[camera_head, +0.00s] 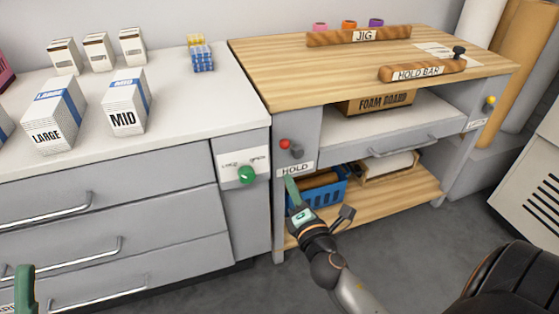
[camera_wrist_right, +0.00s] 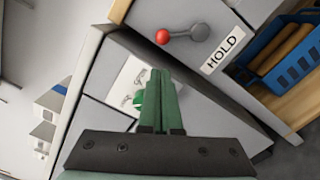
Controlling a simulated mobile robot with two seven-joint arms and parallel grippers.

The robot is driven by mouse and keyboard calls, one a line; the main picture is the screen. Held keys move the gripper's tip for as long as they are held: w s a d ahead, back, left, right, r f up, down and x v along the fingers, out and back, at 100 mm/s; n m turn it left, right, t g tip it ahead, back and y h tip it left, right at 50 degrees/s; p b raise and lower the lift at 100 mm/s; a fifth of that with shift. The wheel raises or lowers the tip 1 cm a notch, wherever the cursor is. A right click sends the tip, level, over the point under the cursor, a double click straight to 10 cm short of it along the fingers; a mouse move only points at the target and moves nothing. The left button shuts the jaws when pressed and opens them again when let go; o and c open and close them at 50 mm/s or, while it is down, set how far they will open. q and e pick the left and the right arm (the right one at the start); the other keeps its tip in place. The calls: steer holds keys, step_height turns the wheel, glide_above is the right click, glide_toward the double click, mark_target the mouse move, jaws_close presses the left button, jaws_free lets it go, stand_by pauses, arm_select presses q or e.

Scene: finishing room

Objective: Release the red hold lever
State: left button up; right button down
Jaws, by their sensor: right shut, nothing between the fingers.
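The hold lever has a red ball (camera_head: 285,144) on a short arm from a dark grey hub (camera_head: 297,153), on the bench's left front panel above a HOLD label (camera_head: 295,169). The ball lies up and left of the hub. In the right wrist view the red ball (camera_wrist_right: 162,37) is ahead of the fingers, with the label (camera_wrist_right: 222,50) to its right. My right gripper (camera_head: 290,184) is shut and empty, with green fingers just below the label, apart from the lever. It also shows in the right wrist view (camera_wrist_right: 159,78). My left gripper (camera_head: 24,283) shows only partly at the lower left.
A green knob (camera_head: 246,175) sits on the cabinet panel left of the lever. A blue crate (camera_head: 325,192) stands on the lower shelf behind my right gripper. The hold bar (camera_head: 422,70) and jig bar (camera_head: 358,36) lie on the wooden bench top (camera_head: 290,77).

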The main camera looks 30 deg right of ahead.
mark_target(291, 149)
arm_select(q)
steer(key=shift+f, duration=0.25)
arm_select(e)
steer(key=x, duration=1)
